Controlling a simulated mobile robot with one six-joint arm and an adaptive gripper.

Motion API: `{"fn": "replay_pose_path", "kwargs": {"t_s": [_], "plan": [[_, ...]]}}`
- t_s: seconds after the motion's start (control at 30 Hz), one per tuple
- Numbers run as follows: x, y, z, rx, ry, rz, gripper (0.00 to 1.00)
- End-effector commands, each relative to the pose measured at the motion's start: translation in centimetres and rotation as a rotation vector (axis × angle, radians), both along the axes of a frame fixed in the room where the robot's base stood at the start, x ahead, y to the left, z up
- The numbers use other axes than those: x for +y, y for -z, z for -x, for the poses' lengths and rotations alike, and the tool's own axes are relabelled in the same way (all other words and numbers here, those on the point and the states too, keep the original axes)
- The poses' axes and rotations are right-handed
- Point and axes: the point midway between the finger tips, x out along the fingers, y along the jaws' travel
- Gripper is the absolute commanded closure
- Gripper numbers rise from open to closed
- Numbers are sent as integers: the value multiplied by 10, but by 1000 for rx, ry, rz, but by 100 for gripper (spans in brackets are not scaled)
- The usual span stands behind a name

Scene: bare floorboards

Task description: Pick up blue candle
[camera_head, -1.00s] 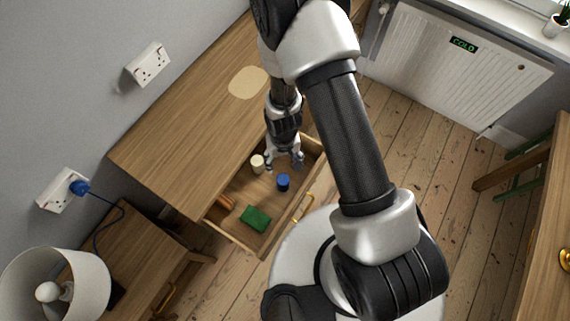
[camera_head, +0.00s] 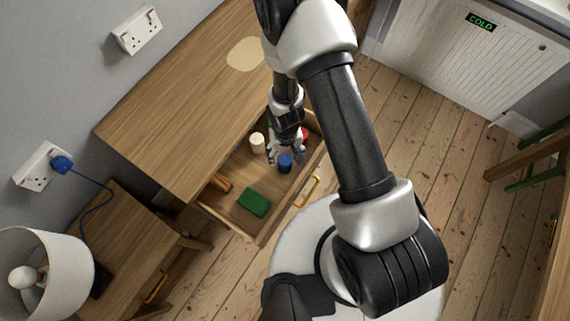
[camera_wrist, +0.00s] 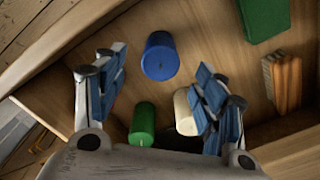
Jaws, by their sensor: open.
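The blue candle (camera_head: 285,162) stands upright in the open drawer (camera_head: 237,231). In the wrist view the blue candle (camera_wrist: 160,57) shows ahead of my fingertips, between the lines of the two fingers and apart from both. My gripper (camera_head: 284,154) is open and empty, pointing down into the drawer just behind the blue candle in the head view. It also shows in the wrist view (camera_wrist: 160,78), with its blue-padded fingers spread wide.
A cream candle (camera_head: 258,142) and a green candle (camera_wrist: 142,124) stand close to my fingers. A red thing (camera_head: 304,133) is partly hidden by my gripper. The drawer walls are near.

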Motion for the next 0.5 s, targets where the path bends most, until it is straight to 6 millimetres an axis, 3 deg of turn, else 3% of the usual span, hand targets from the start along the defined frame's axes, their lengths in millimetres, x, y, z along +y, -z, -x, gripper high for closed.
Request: {"fn": "replay_pose_path", "kwargs": {"t_s": [0.5], "plan": [[1, 52, -1, 0, 0, 0, 36]]}}
